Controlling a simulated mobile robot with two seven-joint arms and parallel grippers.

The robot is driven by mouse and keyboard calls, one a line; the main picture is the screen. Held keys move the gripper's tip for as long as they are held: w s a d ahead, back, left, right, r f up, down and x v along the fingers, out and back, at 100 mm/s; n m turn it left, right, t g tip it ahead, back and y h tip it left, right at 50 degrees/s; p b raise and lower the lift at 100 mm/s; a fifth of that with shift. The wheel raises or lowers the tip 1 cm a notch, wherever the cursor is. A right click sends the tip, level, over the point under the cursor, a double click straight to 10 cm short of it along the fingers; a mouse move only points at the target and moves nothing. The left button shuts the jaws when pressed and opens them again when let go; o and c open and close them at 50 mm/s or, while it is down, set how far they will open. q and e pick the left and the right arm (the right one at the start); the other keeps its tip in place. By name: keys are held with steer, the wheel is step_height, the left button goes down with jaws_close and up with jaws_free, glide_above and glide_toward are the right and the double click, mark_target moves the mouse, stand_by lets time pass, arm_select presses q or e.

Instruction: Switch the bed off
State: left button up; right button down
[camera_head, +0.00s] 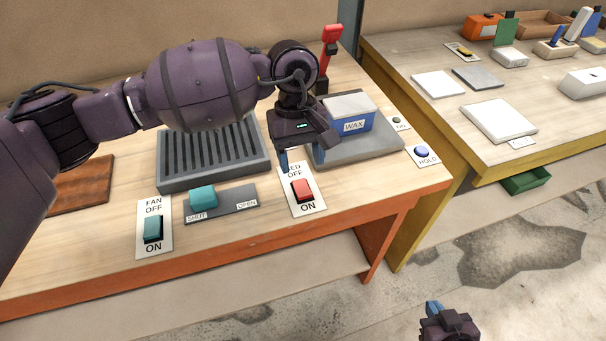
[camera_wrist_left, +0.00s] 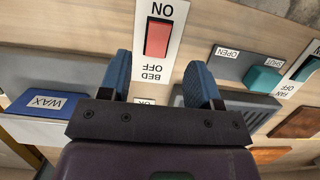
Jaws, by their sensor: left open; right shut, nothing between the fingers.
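The bed switch is a red rocker (camera_head: 302,189) on a white plate with OFF at its far end and ON at its near end, on the orange-edged bench. My left gripper (camera_head: 300,160) is open and empty over the plate's OFF end, partly covering the word BED. In the left wrist view the red rocker (camera_wrist_left: 158,38) shows upside down between and beyond the two blue fingers (camera_wrist_left: 160,82). I cannot tell which end of the rocker is pressed in. My right gripper (camera_head: 434,308) is shut and empty over the floor, away from the bench.
A teal fan switch (camera_head: 153,228) and a teal SHUT/OPEN slider (camera_head: 203,197) sit to the left. A grey grille tray (camera_head: 215,165) lies behind. The blue WAX box (camera_head: 348,118), a red lever (camera_head: 331,45) and a blue HOLD button (camera_head: 422,152) are to the right.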

arm_select(q)
steer(key=shift+v, duration=1.85)
